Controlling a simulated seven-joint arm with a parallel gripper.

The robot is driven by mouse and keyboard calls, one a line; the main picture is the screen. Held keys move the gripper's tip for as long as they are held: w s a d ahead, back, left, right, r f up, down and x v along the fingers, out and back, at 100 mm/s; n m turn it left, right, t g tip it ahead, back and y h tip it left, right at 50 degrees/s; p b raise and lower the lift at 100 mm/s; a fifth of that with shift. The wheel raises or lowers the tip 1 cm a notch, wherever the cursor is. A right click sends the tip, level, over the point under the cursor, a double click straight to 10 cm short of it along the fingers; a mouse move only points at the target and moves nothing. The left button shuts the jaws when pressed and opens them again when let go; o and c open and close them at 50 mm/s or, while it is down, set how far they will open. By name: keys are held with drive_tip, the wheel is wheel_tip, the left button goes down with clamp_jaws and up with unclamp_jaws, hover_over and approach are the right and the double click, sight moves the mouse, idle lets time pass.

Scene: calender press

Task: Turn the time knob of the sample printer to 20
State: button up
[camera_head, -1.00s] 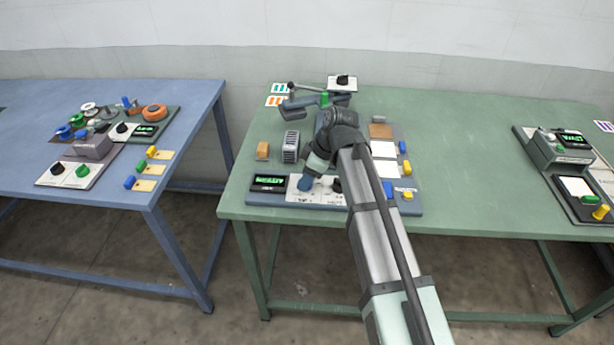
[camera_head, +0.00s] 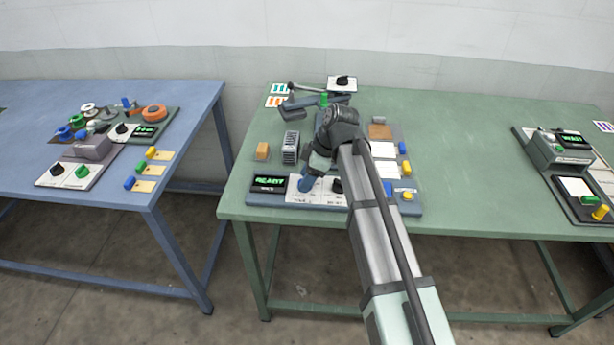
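The machine with a control panel (camera_head: 320,197) at the front of the green table, which I take to be the sample printer, has a lit display (camera_head: 269,183) at its left that seems to read READY. A dark knob (camera_head: 337,186) shows on the right part of its white panel. My gripper (camera_head: 305,185) points down onto the left part of that panel and hides whatever is under it. The fingers are too small to tell whether they are open or hold a knob. The panel's scale marks and labels are too small to read.
My arm crosses the front of the green table (camera_head: 470,180). Blue and yellow buttons (camera_head: 408,196) sit right of the panel. A grey vented block (camera_head: 290,147) and an orange block (camera_head: 262,151) stand behind it. Another machine (camera_head: 560,150) stands far right; a blue table (camera_head: 185,110) is at left.

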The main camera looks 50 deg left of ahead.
drive_tip(key=o, duration=0.3)
drive_tip(key=v, duration=1.3)
drive_tip(key=shift+d+r, duration=0.1)
drive_tip(key=shift+r, duration=0.3)
